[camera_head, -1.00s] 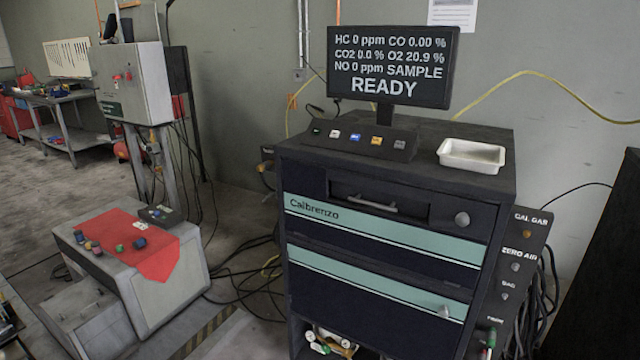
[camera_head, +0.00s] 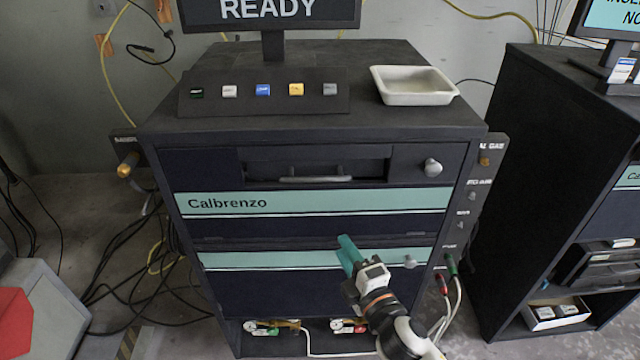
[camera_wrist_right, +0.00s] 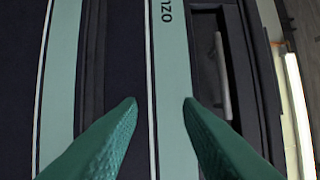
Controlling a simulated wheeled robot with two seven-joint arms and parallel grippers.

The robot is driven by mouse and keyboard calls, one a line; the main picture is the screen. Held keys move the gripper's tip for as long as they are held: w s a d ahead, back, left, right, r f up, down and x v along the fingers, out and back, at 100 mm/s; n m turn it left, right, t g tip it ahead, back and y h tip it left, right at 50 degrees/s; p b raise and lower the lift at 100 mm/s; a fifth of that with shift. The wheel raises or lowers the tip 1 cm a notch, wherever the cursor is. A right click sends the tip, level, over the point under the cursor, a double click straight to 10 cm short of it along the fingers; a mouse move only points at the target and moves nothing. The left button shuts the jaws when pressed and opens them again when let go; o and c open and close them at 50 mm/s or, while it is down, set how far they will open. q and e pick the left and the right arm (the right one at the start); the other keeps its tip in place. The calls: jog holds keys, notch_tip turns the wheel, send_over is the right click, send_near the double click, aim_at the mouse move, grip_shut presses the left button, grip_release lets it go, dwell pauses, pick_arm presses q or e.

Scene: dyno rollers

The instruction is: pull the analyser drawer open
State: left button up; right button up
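The analyser (camera_head: 320,280) is a dark cabinet with two pale green bands, the upper one lettered Calbrenzo. Its drawer (camera_head: 362,170) sits in a recess near the top and looks shut. A silver bar handle (camera_head: 315,179) runs along it; the handle also shows in the right wrist view (camera_wrist_right: 222,75), right of the fingers. My right gripper (camera_head: 346,246) is in front of the lower green band, below the drawer and apart from the handle. In the right wrist view its green fingers (camera_wrist_right: 161,103) are spread with nothing between them. My left gripper is out of view.
A round knob (camera_head: 432,167) is right of the drawer, with another (camera_head: 409,262) lower down. A white tray (camera_head: 414,98) and a button panel (camera_head: 264,103) stand on top. A second dark cabinet (camera_head: 545,150) is at the right. Cables lie on the left floor.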

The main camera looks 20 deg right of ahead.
notch_tip(320, 180, up, 8)
jog(key=s+n+t, duration=0.1)
jog(key=n+t, duration=0.1)
jog(key=shift+a+f+p+x, duration=0.15)
jog(key=shift+p+x, duration=0.35)
jog(key=shift+x, duration=1.45)
jog(key=shift+a+p+x, duration=0.2)
jog(key=shift+p+x, duration=0.25)
jog(key=shift+x, duration=1.45)
jog(key=shift+a+f+p+x, duration=0.15)
jog(key=shift+p+x, duration=0.35)
jog(key=shift+x, duration=1.45)
jog(key=shift+r, duration=0.1)
grip_shut()
